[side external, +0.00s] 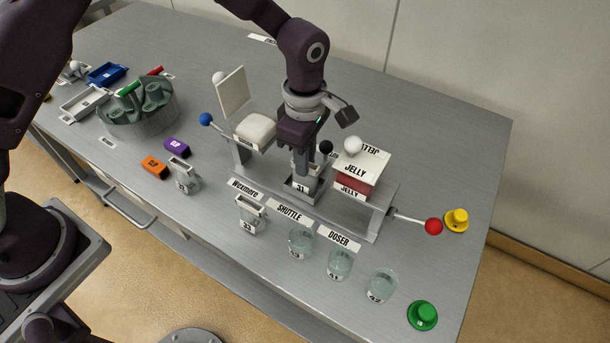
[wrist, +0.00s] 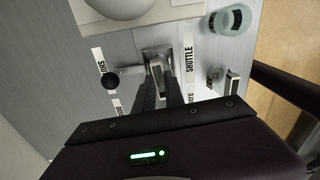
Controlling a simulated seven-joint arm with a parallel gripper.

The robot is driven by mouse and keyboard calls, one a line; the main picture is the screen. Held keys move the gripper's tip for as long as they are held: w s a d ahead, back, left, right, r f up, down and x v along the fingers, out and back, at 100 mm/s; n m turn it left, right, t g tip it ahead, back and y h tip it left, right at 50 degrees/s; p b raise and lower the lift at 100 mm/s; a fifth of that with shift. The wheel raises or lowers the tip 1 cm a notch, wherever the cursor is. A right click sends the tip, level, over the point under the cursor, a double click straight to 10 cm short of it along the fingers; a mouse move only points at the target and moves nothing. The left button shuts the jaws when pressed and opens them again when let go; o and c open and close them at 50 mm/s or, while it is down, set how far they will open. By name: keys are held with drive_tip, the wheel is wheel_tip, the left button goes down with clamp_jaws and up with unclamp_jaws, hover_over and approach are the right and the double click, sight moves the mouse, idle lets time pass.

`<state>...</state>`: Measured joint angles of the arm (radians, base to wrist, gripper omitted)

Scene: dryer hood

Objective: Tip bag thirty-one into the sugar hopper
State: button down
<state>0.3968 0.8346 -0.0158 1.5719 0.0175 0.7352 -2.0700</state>
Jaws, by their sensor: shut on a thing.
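My gripper (side external: 303,178) points down at the middle of the metal rig and is shut on a small grey piece with a white label (side external: 299,187); the label seems to read 31, but the fingers cover much of the piece. In the wrist view the fingers (wrist: 160,75) close on a thin upright part of it. A white-lidded box (side external: 257,129) with its lid (side external: 234,94) raised stands left of my gripper. A red-and-white box marked JELLY (side external: 355,167) stands to the right. I cannot read which of them is the sugar hopper.
Labels Wexmere, SHUTTLE and DOSER (side external: 338,238) line the rig's front. Framed pouches (side external: 250,213) and clear numbered cups (side external: 340,264) stand before it. A red-ball lever (side external: 433,226) juts right, near yellow (side external: 456,219) and green (side external: 422,315) buttons. A grey-green carousel (side external: 138,112) stands left.

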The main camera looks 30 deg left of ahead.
wheel_tip(320, 180, up, 28)
drive_tip(key=c, duration=2.1)
unclamp_jaws()
clamp_jaws()
wheel_tip(320, 180, down, 28)
drive_tip(key=shift+r, duration=0.2)
drive_tip(key=shift+f, duration=0.1)
drive_tip(key=o, duration=0.7)
unclamp_jaws()
drive_tip(key=r, duration=0.7)
drive_tip(key=shift+s+a, duration=0.15)
drive_tip(key=shift+a, duration=0.25)
